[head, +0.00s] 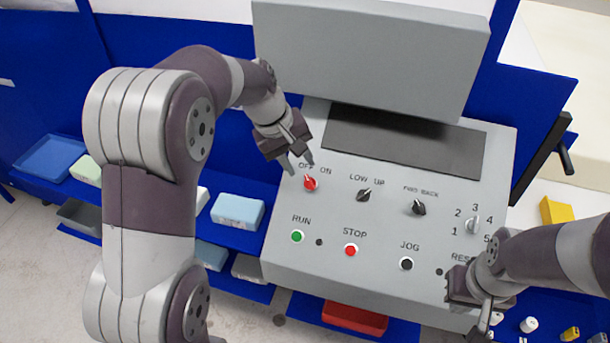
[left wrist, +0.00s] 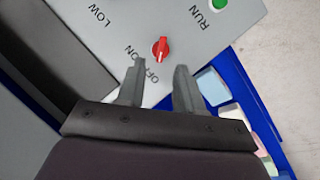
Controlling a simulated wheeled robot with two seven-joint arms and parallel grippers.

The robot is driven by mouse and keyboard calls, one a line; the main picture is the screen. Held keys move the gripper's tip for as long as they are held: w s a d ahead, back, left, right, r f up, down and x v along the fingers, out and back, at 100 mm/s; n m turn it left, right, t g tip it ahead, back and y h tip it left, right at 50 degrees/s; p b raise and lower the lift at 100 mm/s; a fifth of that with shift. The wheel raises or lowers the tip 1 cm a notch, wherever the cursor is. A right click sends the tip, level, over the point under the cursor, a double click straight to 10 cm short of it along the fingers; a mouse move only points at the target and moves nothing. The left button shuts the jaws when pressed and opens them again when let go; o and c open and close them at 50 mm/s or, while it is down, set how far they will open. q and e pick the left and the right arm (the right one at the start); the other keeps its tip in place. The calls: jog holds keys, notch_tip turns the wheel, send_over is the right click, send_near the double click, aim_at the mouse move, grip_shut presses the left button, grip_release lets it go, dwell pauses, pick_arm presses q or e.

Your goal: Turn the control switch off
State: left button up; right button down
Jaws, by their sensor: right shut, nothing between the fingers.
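The red control switch (head: 310,183) sits below the OFF and ON labels at the upper left of the grey control panel (head: 385,250). In the left wrist view the red switch (left wrist: 160,49) lies just beyond the fingertips, between their lines, with its knob roughly upright in that picture. My left gripper (head: 302,164) is open and empty just above the switch, apart from it; its two spread fingers also show in the left wrist view (left wrist: 160,66). My right gripper (head: 484,325) is shut and empty over the panel's lower right corner.
The panel also bears a black LOW/UP knob (head: 364,195), a black FWD/BACK knob (head: 418,207), a numbered selector (head: 472,225), a green RUN button (head: 297,236), a red STOP button (head: 350,249) and a black JOG button (head: 406,263). A grey box (head: 370,50) rises behind the panel.

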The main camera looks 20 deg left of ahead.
pick_arm(q)
jog(key=p+v, duration=0.4)
jog(key=v, duration=0.3)
jog(key=s+f+m+y+b, duration=0.3)
jog(key=s+f+m+b, duration=0.4)
jog(key=s+f, duration=1)
notch_tip(320, 180, down, 2)
jog(key=shift+f+g+b, duration=0.2)
jog(key=shift+g+b, duration=0.2)
jog(key=shift+b, duration=0.2)
jog(key=shift+s, duration=0.25)
